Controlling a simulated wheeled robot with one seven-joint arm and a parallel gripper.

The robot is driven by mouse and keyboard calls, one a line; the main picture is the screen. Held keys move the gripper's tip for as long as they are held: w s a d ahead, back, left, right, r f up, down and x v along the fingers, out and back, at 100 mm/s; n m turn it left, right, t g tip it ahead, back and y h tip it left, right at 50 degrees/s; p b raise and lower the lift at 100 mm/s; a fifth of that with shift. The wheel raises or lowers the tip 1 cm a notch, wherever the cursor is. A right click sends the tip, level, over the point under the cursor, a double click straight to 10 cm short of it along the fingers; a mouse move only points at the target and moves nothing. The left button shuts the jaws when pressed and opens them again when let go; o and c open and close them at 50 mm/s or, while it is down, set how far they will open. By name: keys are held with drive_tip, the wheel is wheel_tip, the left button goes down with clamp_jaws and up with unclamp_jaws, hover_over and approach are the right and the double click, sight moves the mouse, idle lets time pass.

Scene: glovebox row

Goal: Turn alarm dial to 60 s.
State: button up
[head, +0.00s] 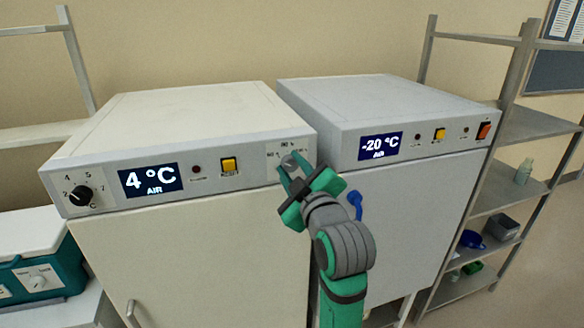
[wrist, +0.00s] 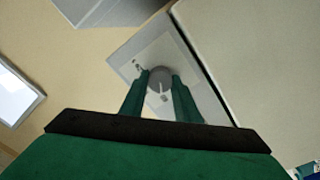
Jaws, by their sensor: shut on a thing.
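The alarm dial (head: 291,160) is a small grey knob on a light panel at the right end of the front of the 4 °C unit (head: 160,150). In the head view my gripper (head: 294,172) reaches the dial from below right, and its green fingers partly hide it. In the wrist view the round grey dial (wrist: 160,80) sits between the two finger tips, with a pale pointer line on its face. My gripper (wrist: 160,88) is shut on the dial.
A black temperature knob (head: 80,196) and a yellow button (head: 229,165) are on the same front. The -20 °C unit (head: 390,120) stands close on the right, with a blue handle (head: 355,204) near my wrist. A metal shelf (head: 490,170) stands further right.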

idle(0.4)
drive_tip(key=o, duration=1)
drive_tip(key=shift+o, duration=0.2)
drive_tip(key=v, duration=1.1)
drive_tip(key=shift+w, duration=0.1)
